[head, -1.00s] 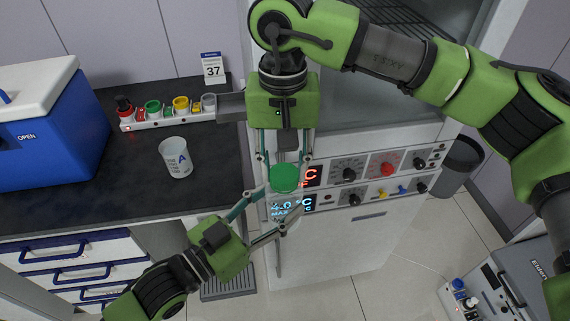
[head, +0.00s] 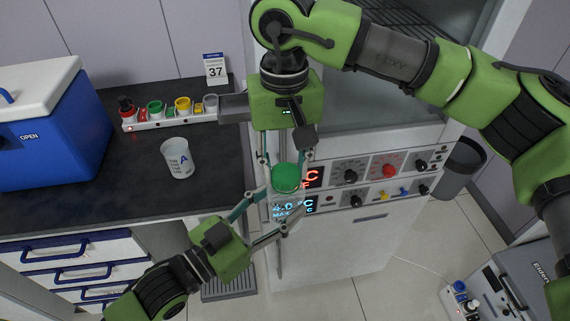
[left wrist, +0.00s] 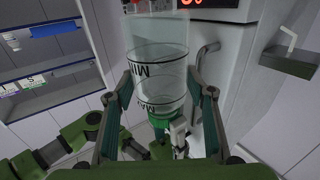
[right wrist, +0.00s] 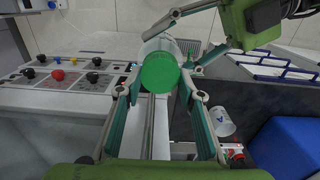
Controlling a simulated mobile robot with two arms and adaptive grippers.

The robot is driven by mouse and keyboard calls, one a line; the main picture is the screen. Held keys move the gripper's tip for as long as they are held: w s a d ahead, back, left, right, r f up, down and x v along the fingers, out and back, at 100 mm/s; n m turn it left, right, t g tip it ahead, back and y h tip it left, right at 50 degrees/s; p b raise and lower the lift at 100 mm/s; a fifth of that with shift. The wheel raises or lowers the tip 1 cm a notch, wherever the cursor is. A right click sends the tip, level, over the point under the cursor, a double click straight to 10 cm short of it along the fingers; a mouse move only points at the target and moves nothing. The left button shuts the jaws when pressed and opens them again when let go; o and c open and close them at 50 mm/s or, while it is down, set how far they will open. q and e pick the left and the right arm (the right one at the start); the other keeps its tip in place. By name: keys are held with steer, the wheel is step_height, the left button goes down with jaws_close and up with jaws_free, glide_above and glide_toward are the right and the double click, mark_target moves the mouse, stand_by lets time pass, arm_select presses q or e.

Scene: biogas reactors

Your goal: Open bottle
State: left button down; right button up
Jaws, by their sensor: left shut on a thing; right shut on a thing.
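A clear bottle with a green cap (head: 286,178) is held between my two grippers, in front of the white appliance. In the left wrist view the bottle (left wrist: 158,85) shows black MIN and MAX marks, with its green cap (left wrist: 160,150) at the neck end. My left gripper (head: 264,208) is shut around the bottle's body from the lower left. My right gripper (head: 285,168) comes from above and is shut on the green cap, which the right wrist view also shows (right wrist: 160,74). The cap sits on the bottle; I cannot tell how loose it is.
The appliance (head: 350,240) has a panel of knobs close behind the bottle.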

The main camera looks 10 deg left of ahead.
arm_select(q)
steer(key=shift+f, duration=0.15)
arm_select(e)
steer(key=shift+w+r, duration=0.15)
steer(key=shift+r, duration=0.85)
